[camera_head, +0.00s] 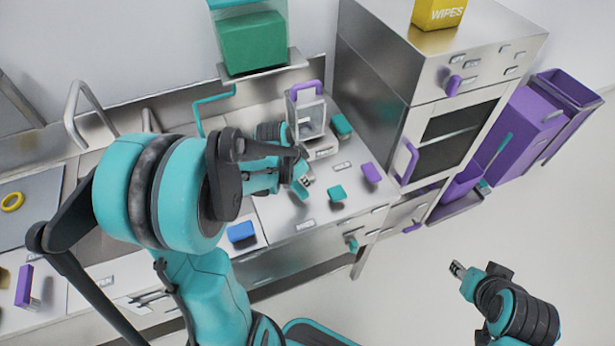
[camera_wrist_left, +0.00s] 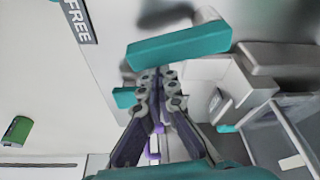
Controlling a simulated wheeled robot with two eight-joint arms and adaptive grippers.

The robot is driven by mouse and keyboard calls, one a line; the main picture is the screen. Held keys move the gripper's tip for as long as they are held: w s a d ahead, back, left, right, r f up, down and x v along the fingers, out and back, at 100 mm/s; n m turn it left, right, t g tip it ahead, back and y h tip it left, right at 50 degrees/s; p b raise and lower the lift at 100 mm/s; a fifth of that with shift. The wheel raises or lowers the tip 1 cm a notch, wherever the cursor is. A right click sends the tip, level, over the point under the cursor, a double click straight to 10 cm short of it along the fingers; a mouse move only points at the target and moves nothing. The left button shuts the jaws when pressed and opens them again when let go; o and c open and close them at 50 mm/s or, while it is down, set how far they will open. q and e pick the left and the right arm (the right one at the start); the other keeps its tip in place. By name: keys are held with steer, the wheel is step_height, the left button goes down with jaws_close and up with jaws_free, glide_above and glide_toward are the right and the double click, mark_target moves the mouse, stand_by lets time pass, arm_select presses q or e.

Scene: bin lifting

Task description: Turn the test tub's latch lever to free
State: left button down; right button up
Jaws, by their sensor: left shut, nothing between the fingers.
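The latch lever (camera_wrist_left: 180,45) is a teal bar in the left wrist view, beside a grey mount. A FREE label (camera_wrist_left: 78,20) lies to the upper left of it. The test tub (camera_head: 307,112) is a grey, clear-walled box with a purple handle on the counter; its wall fills the right of the wrist view (camera_wrist_left: 285,130). My left gripper (camera_head: 303,180) is in front of the tub, shut and empty. Its fingertips (camera_wrist_left: 157,82) are just below the lever in the wrist view; contact cannot be told. My right gripper (camera_head: 457,268) hangs away from the counter, its fingers too small to judge.
A steel cabinet (camera_head: 370,75) stands right of the tub. A teal block (camera_head: 337,192), a purple block (camera_head: 371,172) and a blue block (camera_head: 241,232) are on the counter. Floor at lower right is clear around my right arm.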

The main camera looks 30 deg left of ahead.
arm_select(q)
steer(key=shift+s+a, duration=0.3)
steer(key=shift+s, duration=0.55)
arm_select(e)
steer(key=shift+f, duration=0.1)
arm_select(q)
steer(key=shift+s, duration=0.1)
